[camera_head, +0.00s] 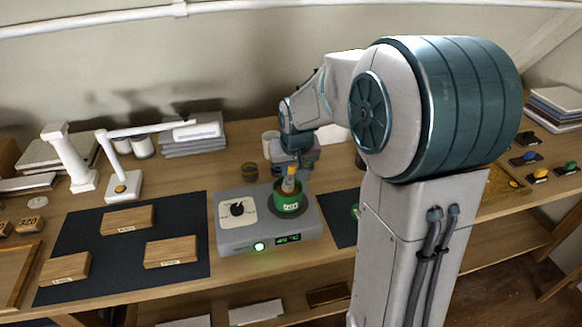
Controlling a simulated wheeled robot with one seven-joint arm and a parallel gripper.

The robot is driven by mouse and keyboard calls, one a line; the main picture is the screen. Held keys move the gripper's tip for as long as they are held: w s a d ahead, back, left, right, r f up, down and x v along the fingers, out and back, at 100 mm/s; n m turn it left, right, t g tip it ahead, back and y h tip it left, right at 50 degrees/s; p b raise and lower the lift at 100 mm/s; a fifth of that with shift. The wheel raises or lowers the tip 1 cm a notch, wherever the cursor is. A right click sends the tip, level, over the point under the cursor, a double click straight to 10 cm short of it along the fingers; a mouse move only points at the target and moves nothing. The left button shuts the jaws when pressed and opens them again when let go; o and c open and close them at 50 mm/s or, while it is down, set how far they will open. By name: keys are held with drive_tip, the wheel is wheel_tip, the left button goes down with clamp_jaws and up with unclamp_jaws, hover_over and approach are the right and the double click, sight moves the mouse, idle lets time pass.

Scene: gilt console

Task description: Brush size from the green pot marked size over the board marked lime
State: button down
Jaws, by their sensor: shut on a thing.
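The green pot (291,203) stands on the round plate of a grey heater (266,237). Its pale label is too small to read surely. My gripper (291,172) is above the pot, shut on a brush (289,184) whose upper part is tan. The brush's lower end is hidden inside the pot. Three wooden boards lie on a dark mat (90,231) at the left: a back board (127,219), a right board (171,251) and a left board (65,268). Each has a small front label that I cannot read, so I cannot tell which is lime.
The heater has a dial (238,209), a green light and a lit display. A white lamp (122,185) stands behind the mat. A second dark mat (343,232) with a partly hidden green thing lies right of the heater, mostly behind my arm.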

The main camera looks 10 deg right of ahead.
drive_tip(key=shift+f+b, duration=0.6)
idle(1.6)
drive_tip(key=shift+r+p, duration=2.35)
drive_tip(key=shift+r, duration=1.25)
drive_tip(key=shift+f, duration=0.1)
